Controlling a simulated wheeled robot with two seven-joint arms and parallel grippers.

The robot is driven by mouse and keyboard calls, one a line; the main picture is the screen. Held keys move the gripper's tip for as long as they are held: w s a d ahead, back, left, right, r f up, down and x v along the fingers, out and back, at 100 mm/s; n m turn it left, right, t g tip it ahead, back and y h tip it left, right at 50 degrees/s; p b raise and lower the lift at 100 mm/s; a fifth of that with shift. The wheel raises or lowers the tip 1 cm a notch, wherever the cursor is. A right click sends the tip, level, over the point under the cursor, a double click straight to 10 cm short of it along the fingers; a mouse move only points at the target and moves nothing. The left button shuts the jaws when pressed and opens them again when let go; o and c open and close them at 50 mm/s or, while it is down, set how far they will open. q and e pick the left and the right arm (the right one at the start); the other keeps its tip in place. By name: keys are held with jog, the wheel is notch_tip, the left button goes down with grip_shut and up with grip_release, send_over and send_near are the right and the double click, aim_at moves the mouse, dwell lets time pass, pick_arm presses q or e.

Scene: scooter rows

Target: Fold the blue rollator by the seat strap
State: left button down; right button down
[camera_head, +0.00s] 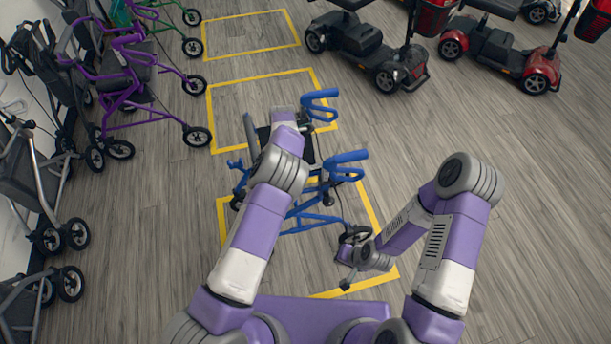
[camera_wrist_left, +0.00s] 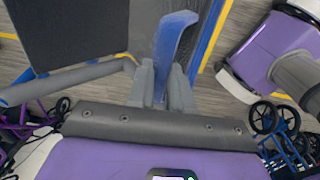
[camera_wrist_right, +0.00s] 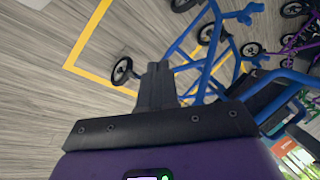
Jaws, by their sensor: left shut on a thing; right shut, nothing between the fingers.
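The blue rollator (camera_head: 300,218) stands on the floor between my arms in the head view, its black seat (camera_head: 304,152) partly hidden by my left arm. In the left wrist view, my left gripper (camera_wrist_left: 163,85) is shut on a blue strap (camera_wrist_left: 176,38) beside the black seat panel (camera_wrist_left: 75,35). My left arm hides this grip in the head view. My right gripper (camera_wrist_right: 155,85) is shut and empty, low near the rollator's frame. The right wrist view shows blue frame tubes (camera_wrist_right: 208,65) and a wheel (camera_wrist_right: 121,70) close beyond its fingers.
Yellow lines (camera_head: 372,210) mark floor bays around the rollator. A purple rollator (camera_head: 135,75) and several grey rollators (camera_head: 40,185) line the left side. A dark scooter (camera_head: 362,45) and a red scooter (camera_head: 505,50) stand at the back right. The floor at right is clear.

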pick_arm(q)
jog(key=shift+w+a+f, duration=0.2)
jog(key=shift+a, duration=0.15)
jog(key=shift+s+f, duration=0.1)
pick_arm(e)
jog(key=w+a+r+m+t, duration=0.1)
jog(key=w+a+m+t, duration=0.2)
jog(key=w+t, duration=0.2)
jog(key=w+a+m+t+y, duration=0.1)
jog(key=w+a+m+t, duration=0.2)
jog(key=w, duration=0.8)
jog(key=w+a+r+m+t, duration=0.1)
jog(key=w+a+m+t, duration=0.3)
jog(key=w+t, duration=0.3)
jog(key=shift+w+r+m+t+y, duration=0.4)
jog(key=shift+w+m, duration=0.1)
jog(key=shift+w, duration=0.5)
